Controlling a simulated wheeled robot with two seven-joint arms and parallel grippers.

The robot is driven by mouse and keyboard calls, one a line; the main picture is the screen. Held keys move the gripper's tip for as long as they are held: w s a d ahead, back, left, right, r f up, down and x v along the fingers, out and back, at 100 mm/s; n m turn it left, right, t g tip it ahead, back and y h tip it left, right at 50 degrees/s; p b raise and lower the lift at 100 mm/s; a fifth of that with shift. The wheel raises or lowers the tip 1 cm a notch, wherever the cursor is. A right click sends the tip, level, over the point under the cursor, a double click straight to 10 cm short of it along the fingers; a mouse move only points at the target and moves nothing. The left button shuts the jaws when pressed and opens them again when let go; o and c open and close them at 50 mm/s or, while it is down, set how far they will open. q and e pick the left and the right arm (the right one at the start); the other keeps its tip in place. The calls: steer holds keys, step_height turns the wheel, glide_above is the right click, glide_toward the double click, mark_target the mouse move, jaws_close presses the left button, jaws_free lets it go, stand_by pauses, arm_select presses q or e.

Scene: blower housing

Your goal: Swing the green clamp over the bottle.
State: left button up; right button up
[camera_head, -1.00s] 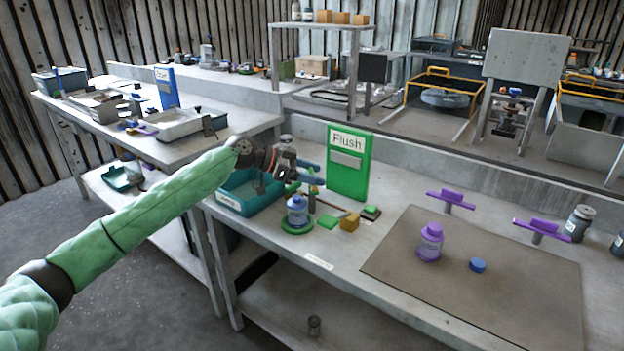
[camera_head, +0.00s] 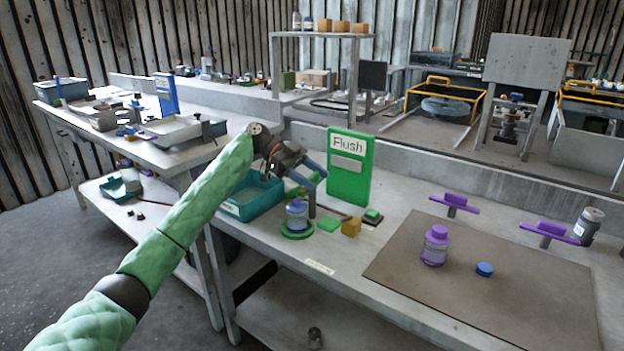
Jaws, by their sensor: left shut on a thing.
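The bottle (camera_head: 297,213) is translucent blue and stands upright on a round green base (camera_head: 296,233) near the front edge of the bench. The green clamp (camera_head: 294,193) shows as small green pieces just above the bottle, beside a dark upright post (camera_head: 312,204). My left gripper (camera_head: 308,178) reaches in from the left above the bottle and is shut on the green clamp. The gripper hides much of the clamp, so I cannot tell whether it touches the bottle top. My right gripper is out of view.
A green "Flush" sign (camera_head: 350,176) stands close behind. A teal bin (camera_head: 250,206) is to the left. A green pad (camera_head: 329,225) and a yellow block (camera_head: 351,228) lie to the right. A purple bottle (camera_head: 433,250) stands on the brown mat (camera_head: 480,300).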

arm_select(q)
steer(key=shift+m+g+y, duration=0.4)
steer(key=shift+m+g, duration=0.3)
steer(key=o, duration=1)
steer(key=v, duration=0.7)
steer(key=shift+w+a+r, duration=0.15)
steer(key=shift+w+a, duration=0.1)
steer(key=shift+a, duration=0.05)
